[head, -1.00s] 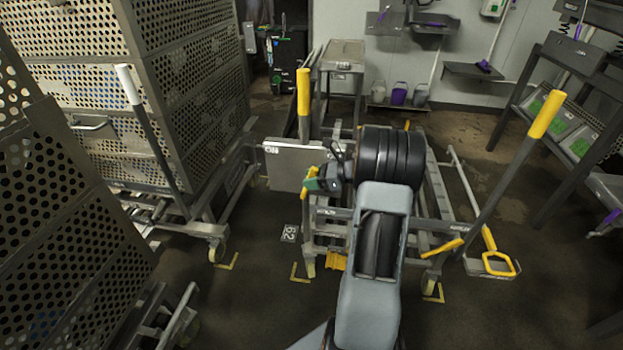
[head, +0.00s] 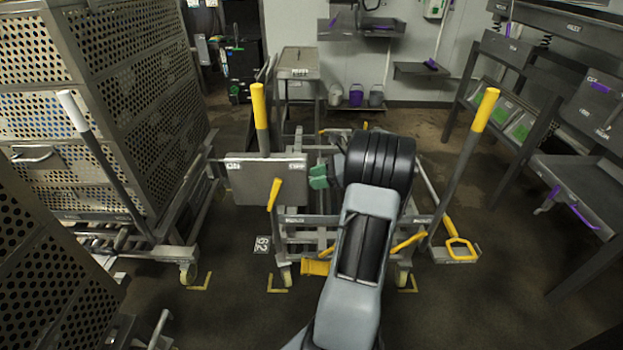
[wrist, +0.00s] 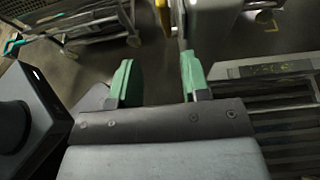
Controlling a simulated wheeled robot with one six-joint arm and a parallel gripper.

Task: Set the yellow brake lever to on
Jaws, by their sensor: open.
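A short yellow lever (head: 273,194), apparently the brake lever, stands in front of a grey plate (head: 245,188) on the trolley. It leans slightly right at its top. My gripper (head: 318,177), with green fingertips, is to the right of the lever, by the plate's right edge, apart from the lever. The wrist view shows my gripper (wrist: 157,80) open, with no lever held between its fingers. A blurred yellow part shows at its top edge; I cannot tell whether it is the lever.
The trolley has tall yellow-topped posts at left (head: 260,105) and right (head: 485,110). A perforated cage (head: 120,90) on wheels stands left. A yellow loop handle (head: 458,246) is at lower right.

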